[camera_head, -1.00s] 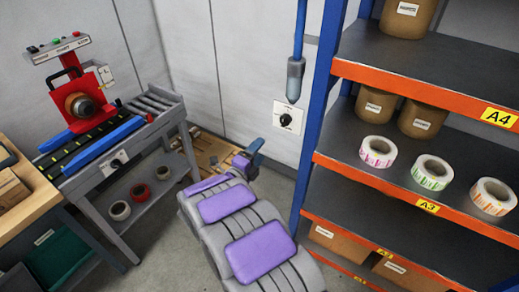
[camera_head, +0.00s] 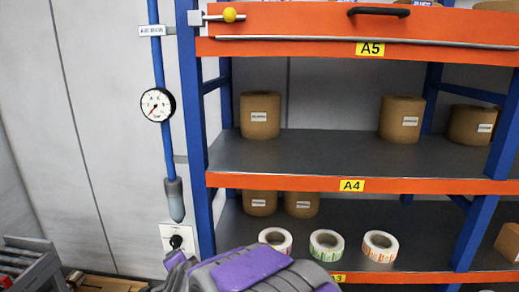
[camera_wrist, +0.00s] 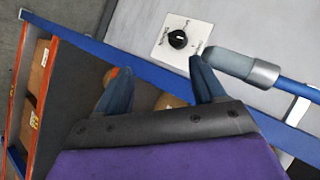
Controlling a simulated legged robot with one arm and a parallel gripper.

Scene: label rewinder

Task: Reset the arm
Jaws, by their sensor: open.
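My arm (camera_head: 245,268), grey with purple panels, reaches in from the bottom of the head view. My gripper (camera_wrist: 160,80) shows in the wrist view with its two dark blue fingers spread apart and nothing held between them. In that view the fingers lie in front of a blue rack post and below a white plate with a black knob (camera_wrist: 177,39). The right finger's tip appears close to the grey nozzle of a blue pipe (camera_wrist: 228,62); I cannot tell whether they touch. In the head view the fingers are hard to make out.
A blue and orange rack (camera_head: 352,184) fills the right side. Its shelves hold brown rolls (camera_head: 260,115) and three label rolls (camera_head: 326,245). A gauge (camera_head: 157,104) sits on the blue pipe (camera_head: 158,60) left of it. A grey roller conveyor (camera_head: 32,262) shows at bottom left.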

